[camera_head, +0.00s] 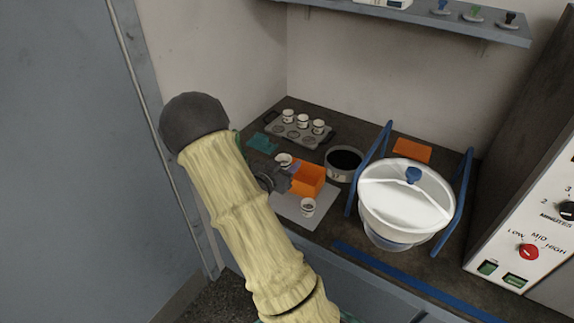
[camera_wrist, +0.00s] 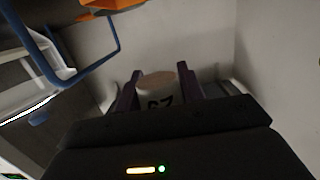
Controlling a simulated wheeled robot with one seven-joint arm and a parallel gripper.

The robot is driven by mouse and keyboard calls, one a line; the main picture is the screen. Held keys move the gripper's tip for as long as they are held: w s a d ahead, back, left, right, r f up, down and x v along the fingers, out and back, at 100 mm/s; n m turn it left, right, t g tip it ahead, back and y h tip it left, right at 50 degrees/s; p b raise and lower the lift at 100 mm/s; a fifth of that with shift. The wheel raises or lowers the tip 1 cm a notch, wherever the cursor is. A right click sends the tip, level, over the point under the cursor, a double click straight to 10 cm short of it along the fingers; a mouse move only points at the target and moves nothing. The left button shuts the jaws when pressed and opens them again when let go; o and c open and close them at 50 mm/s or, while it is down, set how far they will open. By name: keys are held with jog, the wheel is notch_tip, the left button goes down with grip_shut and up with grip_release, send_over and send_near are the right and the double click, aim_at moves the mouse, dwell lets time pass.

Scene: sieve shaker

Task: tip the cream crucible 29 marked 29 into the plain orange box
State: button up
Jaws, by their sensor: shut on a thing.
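My gripper (camera_wrist: 160,90) is shut on a small pale crucible (camera_wrist: 158,92) with dark digits that look upside down in the wrist view. Its lower part is hidden behind the gripper body, and its tan round end faces up in that picture. In the head view my gripper (camera_head: 284,176) is at the left side of the plain orange box (camera_head: 309,180), close to its rim. A white cup (camera_head: 283,159) shows just behind the fingers; I cannot tell whether it is the held crucible. The box's inside is partly in view.
Another marked cup (camera_head: 308,208) stands on a grey mat (camera_head: 290,210) in front of the box. A rack (camera_head: 272,131) with several cups is behind. A dark-topped round pan (camera_head: 344,162) and the white-lidded shaker (camera_head: 405,205) with blue bars stand to the right.

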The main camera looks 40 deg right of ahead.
jog(key=w+d+f+n+g+h+p, duration=0.1)
jog(key=d+n+p, duration=0.7)
jog(key=n, duration=1.1)
jog(key=shift+d+f+g+h, duration=0.2)
jog(key=shift+d+g+h, duration=0.6)
jog(key=shift+d+g, duration=0.5)
dwell(0.6)
jog(key=shift+d, duration=0.2)
dwell(0.4)
